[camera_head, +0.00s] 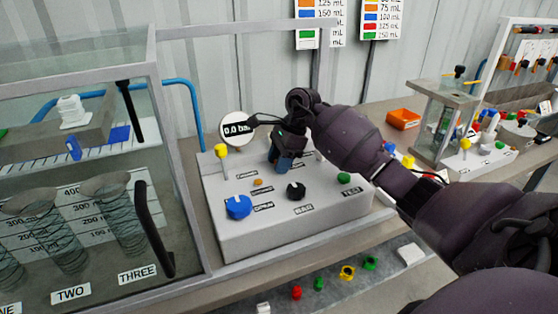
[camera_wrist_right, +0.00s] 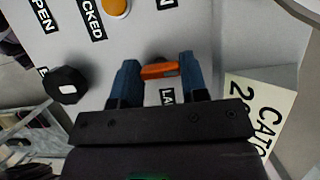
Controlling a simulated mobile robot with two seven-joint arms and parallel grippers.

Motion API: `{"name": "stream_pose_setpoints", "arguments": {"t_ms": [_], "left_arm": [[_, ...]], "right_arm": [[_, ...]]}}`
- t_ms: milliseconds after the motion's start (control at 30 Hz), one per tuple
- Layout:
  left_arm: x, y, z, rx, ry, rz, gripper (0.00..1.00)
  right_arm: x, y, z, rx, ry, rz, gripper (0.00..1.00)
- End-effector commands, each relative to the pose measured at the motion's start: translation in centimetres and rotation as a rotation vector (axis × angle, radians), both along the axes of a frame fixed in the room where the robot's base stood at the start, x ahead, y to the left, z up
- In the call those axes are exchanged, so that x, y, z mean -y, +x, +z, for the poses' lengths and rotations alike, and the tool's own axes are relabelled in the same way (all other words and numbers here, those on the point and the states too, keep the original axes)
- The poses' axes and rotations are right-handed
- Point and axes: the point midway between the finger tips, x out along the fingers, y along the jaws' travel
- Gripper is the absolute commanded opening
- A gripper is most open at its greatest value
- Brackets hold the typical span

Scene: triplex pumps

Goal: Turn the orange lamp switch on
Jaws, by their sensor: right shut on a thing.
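The orange lamp switch (camera_wrist_right: 158,71) shows in the right wrist view as a small orange lever on the light grey panel, beside a partly hidden label starting "LA". My right gripper (camera_wrist_right: 157,76) has its two blue fingers on either side of the lever and is shut on it. In the head view my right gripper (camera_head: 284,164) reaches down to the back of the grey control box (camera_head: 285,232) and hides the switch. Which way the switch is set cannot be told. My left gripper is not in view.
The box carries a blue knob (camera_head: 238,207), a black knob (camera_head: 296,190), a green button (camera_head: 344,178), a yellow-topped post (camera_head: 221,151) and a round gauge reading "0.0 ba" (camera_head: 236,129). A glass-walled case (camera_head: 183,180) stands close on the left. An orange bin (camera_head: 403,118) sits behind my right arm.

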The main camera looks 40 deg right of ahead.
Motion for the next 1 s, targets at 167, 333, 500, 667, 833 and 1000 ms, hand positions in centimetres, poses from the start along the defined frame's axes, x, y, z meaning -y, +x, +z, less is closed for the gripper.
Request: {"name": "stream_pose_setpoints", "arguments": {"t_ms": [167, 333, 500, 667, 833, 1000], "left_arm": [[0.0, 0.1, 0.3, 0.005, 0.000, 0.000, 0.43], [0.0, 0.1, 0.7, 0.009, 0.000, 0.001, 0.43], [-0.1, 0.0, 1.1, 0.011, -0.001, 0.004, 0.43], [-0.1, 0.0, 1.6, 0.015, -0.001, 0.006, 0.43], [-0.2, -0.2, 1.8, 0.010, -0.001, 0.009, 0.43], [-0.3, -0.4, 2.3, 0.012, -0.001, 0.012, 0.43]], "right_arm": [[0.1, -0.1, 0.1, 0.001, -0.001, -0.059, 0.17], [0.1, -0.1, 0.2, 0.001, -0.002, -0.171, 0.17], [0.1, -0.2, 0.3, 0.002, -0.003, -0.323, 0.17], [0.0, -0.2, 0.4, 0.004, -0.001, -0.474, 0.17], [-0.1, -0.2, 0.4, 0.004, 0.000, -0.633, 0.17], [-0.2, -0.3, 0.4, 0.004, 0.000, -0.777, 0.17]]}}
